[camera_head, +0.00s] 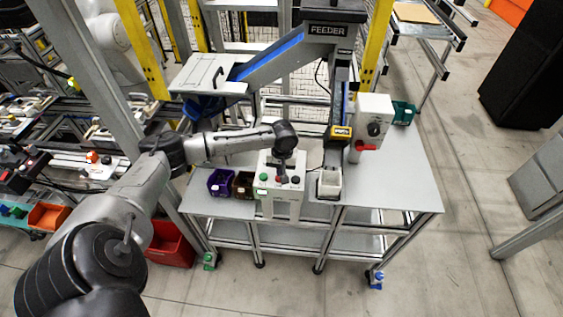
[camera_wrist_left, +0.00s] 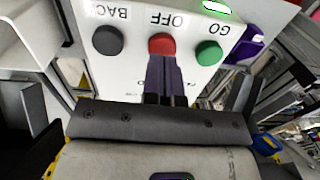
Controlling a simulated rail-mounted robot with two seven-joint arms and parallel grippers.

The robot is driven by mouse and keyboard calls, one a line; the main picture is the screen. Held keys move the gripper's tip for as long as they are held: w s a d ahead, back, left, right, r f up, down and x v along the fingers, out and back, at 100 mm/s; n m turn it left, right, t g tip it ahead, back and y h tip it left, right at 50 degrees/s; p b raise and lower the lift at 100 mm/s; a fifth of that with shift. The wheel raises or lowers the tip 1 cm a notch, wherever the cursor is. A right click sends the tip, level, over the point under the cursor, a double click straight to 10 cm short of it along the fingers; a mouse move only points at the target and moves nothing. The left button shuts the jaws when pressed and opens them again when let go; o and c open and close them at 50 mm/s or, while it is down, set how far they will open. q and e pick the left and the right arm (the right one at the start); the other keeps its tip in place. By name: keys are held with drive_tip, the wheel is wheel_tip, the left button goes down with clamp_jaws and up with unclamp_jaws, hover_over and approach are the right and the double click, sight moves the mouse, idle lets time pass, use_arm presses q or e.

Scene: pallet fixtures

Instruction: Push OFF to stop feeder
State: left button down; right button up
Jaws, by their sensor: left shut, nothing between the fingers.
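The white control box (camera_head: 268,190) stands on the grey table. In the left wrist view its panel (camera_wrist_left: 130,18) shows, upside down, a dark BACK button (camera_wrist_left: 108,40), a red OFF button (camera_wrist_left: 162,43) and a green GO button (camera_wrist_left: 208,53). My left gripper (camera_head: 282,174) reaches over the box from the left, pointing down. Its fingers (camera_wrist_left: 164,62) are shut and empty, with the tips at the lower edge of the red OFF button in the wrist view. I cannot tell whether they touch it. The feeder (camera_head: 327,31) rises behind the box. My right gripper is not seen.
A purple bin (camera_head: 221,182) and a brown bin (camera_head: 243,185) stand left of the box. A small white container (camera_head: 329,183) and a white unit with a red handle (camera_head: 373,125) stand to the right. The table's right end (camera_head: 410,185) is clear.

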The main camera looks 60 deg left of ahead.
use_arm(q)
drive_tip(key=shift+f, duration=0.9)
